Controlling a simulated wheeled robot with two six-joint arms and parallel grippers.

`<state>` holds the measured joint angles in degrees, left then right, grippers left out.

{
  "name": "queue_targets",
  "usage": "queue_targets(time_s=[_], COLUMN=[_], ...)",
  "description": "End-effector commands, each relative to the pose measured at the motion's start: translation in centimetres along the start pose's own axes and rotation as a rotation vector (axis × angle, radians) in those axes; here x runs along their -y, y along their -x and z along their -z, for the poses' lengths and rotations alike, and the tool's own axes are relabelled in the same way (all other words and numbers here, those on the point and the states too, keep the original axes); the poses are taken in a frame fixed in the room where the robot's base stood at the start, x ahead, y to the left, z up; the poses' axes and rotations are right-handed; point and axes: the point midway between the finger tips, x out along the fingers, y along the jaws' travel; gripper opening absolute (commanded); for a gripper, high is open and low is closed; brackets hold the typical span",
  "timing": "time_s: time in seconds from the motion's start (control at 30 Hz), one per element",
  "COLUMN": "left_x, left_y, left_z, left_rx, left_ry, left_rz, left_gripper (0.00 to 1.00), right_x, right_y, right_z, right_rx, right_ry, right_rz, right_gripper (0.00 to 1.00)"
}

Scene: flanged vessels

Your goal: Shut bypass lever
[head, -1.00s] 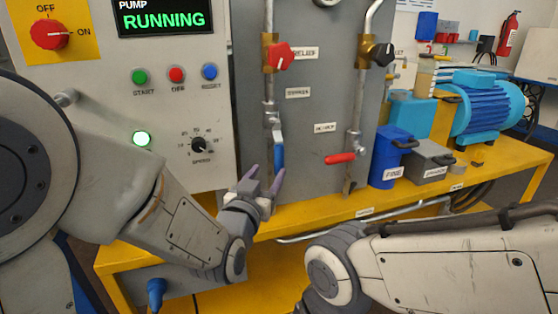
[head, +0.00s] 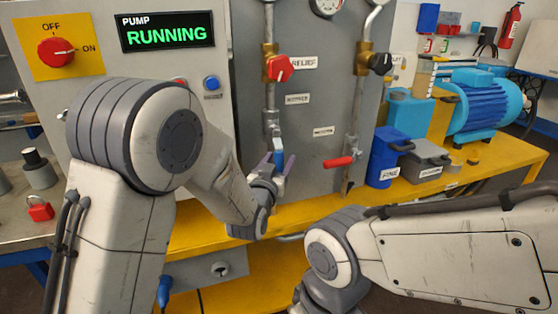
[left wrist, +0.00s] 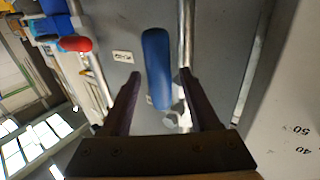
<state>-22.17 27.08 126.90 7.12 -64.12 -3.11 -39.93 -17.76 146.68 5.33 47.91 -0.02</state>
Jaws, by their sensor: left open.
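The blue lever (head: 279,155) hangs down along the left vertical pipe on the grey panel; it also shows in the left wrist view (left wrist: 157,62). A red lever (head: 339,162) sits across the right pipe and also shows in the left wrist view (left wrist: 76,44). The small labels by them are too blurred to read surely. My left gripper (head: 277,164) is open at the blue lever. In the left wrist view its two fingers (left wrist: 160,88) are on either side of the blue handle, with gaps to both. My right gripper is out of view.
A red relief knob (head: 279,68) and a black knob (head: 380,63) are higher on the pipes. Blue (head: 385,160) and grey (head: 427,158) boxes stand right on the yellow bench (head: 480,160). The pump display (head: 167,32) reads RUNNING.

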Motion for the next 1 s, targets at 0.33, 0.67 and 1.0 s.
queue_targets(time_s=[0.33,0.67,1.0], left_x=[0.01,0.00,-0.02], left_y=[0.00,0.02,0.02], left_z=[0.03,0.04,0.05], left_rx=[0.000,-0.001,-0.001], left_ry=[0.000,0.000,0.000], left_rz=[0.000,0.000,0.000], left_gripper=[0.08,0.00,0.00], right_x=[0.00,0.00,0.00], right_y=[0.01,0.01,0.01], right_z=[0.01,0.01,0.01], right_rx=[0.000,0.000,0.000], right_ry=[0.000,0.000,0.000], right_rz=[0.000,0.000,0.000], right_gripper=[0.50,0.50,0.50])
